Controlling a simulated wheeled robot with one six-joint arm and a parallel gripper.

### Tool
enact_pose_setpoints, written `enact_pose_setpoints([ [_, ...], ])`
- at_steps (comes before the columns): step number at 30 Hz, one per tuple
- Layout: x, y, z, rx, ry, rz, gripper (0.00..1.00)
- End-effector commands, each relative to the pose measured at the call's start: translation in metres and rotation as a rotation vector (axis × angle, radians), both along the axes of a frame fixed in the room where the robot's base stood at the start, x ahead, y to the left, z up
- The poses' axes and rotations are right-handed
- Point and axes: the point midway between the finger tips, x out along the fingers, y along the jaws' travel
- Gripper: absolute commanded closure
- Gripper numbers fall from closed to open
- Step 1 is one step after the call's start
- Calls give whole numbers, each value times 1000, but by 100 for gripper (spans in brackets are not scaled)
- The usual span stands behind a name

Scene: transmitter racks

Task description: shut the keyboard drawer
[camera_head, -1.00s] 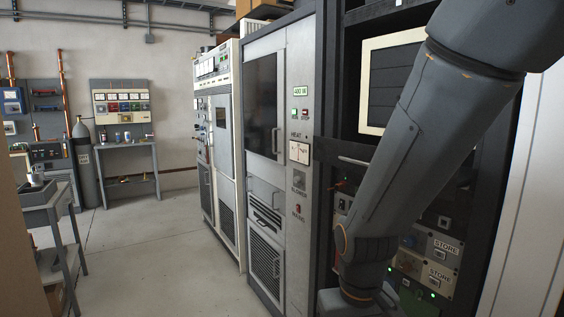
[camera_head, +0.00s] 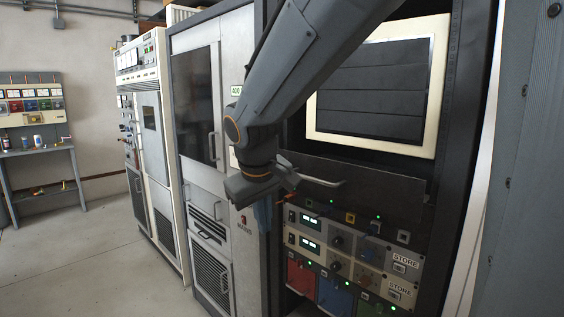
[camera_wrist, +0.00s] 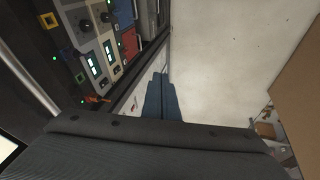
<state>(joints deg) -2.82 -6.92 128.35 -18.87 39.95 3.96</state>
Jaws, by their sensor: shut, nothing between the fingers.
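The keyboard drawer (camera_head: 385,186) shows in the head view as a dark front under the cream-framed screen, with a pale bar handle (camera_head: 325,183). My arm hides its left end. I cannot tell how far it stands out of the rack. My gripper (camera_head: 262,215) hangs in front of the rack, left of the handle, with its fingers pointing down. It appears apart from the drawer. In the wrist view the blue-grey fingers (camera_wrist: 161,98) are together and empty.
Below the drawer are panels with knobs and green lights (camera_head: 350,250). The cream-framed screen (camera_head: 375,90) is above. Tall grey cabinets (camera_head: 205,150) stand to the left. A bench (camera_head: 40,152) is at the far left, with clear floor (camera_head: 85,255) before the racks.

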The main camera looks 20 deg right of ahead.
Motion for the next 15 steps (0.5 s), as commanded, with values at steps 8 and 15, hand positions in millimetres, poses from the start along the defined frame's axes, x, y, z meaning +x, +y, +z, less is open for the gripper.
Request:
enact_pose_setpoints([
  [8, 37, -27, 142, -148, -177, 22, 100],
  [15, 50, -35, 131, -158, -181, 25, 100],
])
